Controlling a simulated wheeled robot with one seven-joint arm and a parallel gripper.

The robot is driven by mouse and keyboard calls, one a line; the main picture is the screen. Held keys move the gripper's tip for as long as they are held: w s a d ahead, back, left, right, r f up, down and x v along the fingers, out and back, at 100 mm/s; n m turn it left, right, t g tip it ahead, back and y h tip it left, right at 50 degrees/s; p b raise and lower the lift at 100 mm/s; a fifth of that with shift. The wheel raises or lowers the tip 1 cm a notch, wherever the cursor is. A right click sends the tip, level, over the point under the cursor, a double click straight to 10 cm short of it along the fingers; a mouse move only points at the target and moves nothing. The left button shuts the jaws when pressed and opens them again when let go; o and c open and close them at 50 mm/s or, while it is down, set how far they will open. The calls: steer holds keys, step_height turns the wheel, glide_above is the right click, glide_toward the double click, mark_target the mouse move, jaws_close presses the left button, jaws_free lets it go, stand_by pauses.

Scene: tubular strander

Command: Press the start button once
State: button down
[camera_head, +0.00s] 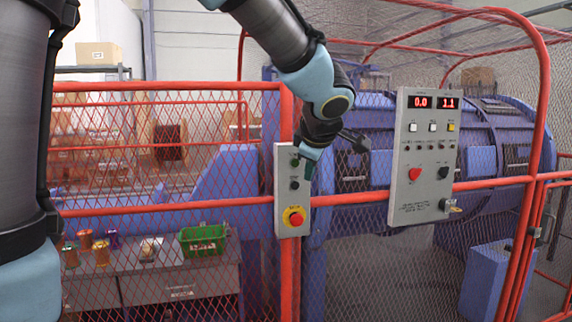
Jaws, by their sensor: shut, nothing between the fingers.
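A narrow grey push-button box (282,222) is mounted on the red fence post. It has a dark green button (295,161) near its top, which I take to be the start button. Below it are a dark button (294,185) and a red emergency stop on a yellow ring (295,217). My gripper (309,172) is shut and empty. It hangs from above in front of the box's upper right edge, just right of the green button. I cannot tell whether it touches the box.
A larger grey control panel (425,160) with two red displays and several buttons hangs on the fence to the right. Red mesh fencing (170,208) stands before the blue machine (490,140). Behind it on the left, a bench holds spools and a green crate (203,239).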

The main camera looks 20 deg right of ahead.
mark_target(297, 161)
steer(key=shift+w, duration=0.1)
steer(key=shift+w+d+p, duration=0.15)
steer(key=shift+w+p, duration=0.2)
steer(key=shift+w, duration=1.1)
steer(key=shift+w+d+p, duration=0.2)
steer(key=shift+w+p, duration=0.2)
steer(key=shift+w, duration=1)
steer(key=shift+w+d+p, duration=0.15)
steer(key=shift+w+p, duration=0.2)
steer(key=shift+w, duration=1.1)
steer(key=shift+w+r+p, duration=0.1)
steer(key=shift+w+p, duration=0.05)
steer(key=shift+p, duration=0.15)
steer(key=shift+w+p, duration=0.25)
steer(key=shift+p, duration=0.15)
